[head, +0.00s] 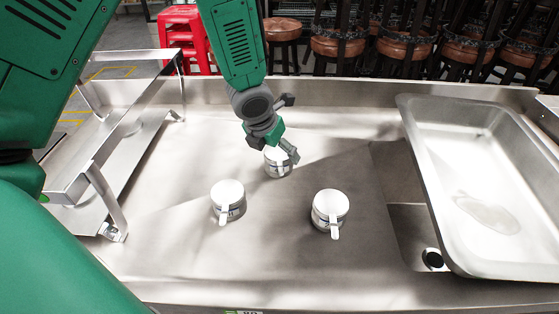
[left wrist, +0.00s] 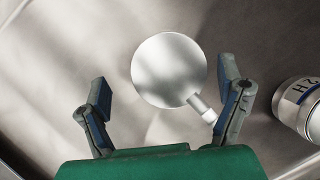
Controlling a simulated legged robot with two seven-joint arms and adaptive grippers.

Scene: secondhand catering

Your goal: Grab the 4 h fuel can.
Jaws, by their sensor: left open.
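Three small white-lidded fuel cans with metal tabs stand upright on the steel counter. The far can (head: 277,167) is under my left gripper (head: 273,149), partly covered by it. The left can (head: 228,200) and the right can (head: 330,209) stand nearer. In the left wrist view, one can (left wrist: 168,70) shows from above between the two spread fingers, with its tab beside the right finger; its label is hidden. Another can (left wrist: 301,106) at the right edge has label characters that seem to read 2 H. I cannot read the labels in the head view. My left gripper is open.
The steel counter (head: 160,245) is clear around the cans. A deep steel pan (head: 480,170) lies at the right, partly over a recess with a drain hole. A metal rack (head: 125,130) stands at the left. Stools are behind the counter.

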